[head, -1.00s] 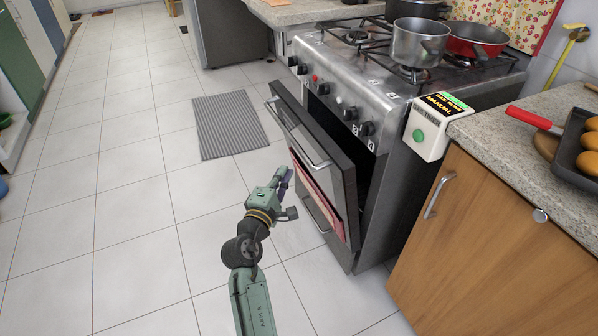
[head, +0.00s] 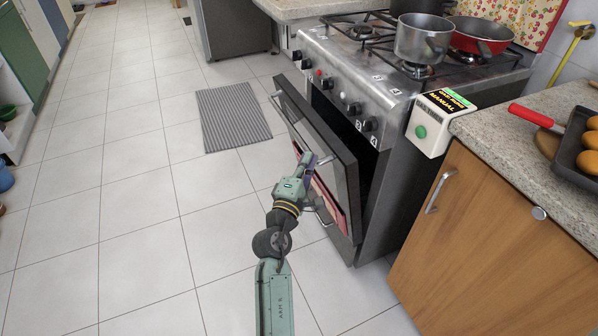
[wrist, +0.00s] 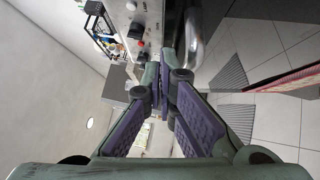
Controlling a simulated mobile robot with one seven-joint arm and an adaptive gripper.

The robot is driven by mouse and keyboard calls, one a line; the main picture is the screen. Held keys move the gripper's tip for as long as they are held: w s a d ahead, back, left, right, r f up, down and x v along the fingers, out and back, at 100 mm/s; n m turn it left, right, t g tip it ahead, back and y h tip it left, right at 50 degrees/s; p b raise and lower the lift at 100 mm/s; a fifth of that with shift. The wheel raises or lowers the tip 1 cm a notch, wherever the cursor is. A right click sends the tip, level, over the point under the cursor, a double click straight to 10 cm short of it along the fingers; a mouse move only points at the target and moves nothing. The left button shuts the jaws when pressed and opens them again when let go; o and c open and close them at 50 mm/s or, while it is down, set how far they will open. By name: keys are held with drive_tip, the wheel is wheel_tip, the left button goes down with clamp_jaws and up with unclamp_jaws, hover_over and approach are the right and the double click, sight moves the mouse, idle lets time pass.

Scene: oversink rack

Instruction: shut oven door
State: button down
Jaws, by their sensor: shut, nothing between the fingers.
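The oven door (head: 335,167) is ajar, tilted out at the top from the front of the stove (head: 399,182). A dark gap shows between door and stove. Its long metal handle (head: 297,131) runs along the upper outer face, and a red-and-white cloth (head: 329,201) hangs on that face. In the wrist view the shut fingertips (wrist: 162,88) lie beside a rounded metal bar (wrist: 192,48), which looks like the handle.
A wooden cabinet (head: 473,225) with a stone counter stands right of the stove, with a white box (head: 432,124) at its edge. Pots (head: 423,38) sit on the stovetop.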

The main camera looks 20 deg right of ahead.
sight(337, 149)
drive_tip(key=shift+d+r+p, duration=0.15)
drive_tip(key=shift+d+p, duration=0.1)
drive_tip(key=shift+d, duration=0.6)
drive_tip(key=shift+d+r+p, duration=0.15)
drive_tip(key=shift+d+p, duration=0.1)
drive_tip(key=shift+d, duration=0.55)
drive_tip(key=d+p, duration=0.1)
drive_tip(key=d+r+p, duration=0.1)
drive_tip(key=d, duration=0.1)
drive_tip(key=d+p, duration=0.1)
drive_tip(key=d, duration=0.1)
drive_tip(key=shift+d+r, duration=0.25)
drive_tip(key=shift+r, duration=0.05)
drive_tip(key=shift+f, duration=0.1)
drive_tip(key=shift+a, duration=0.1)
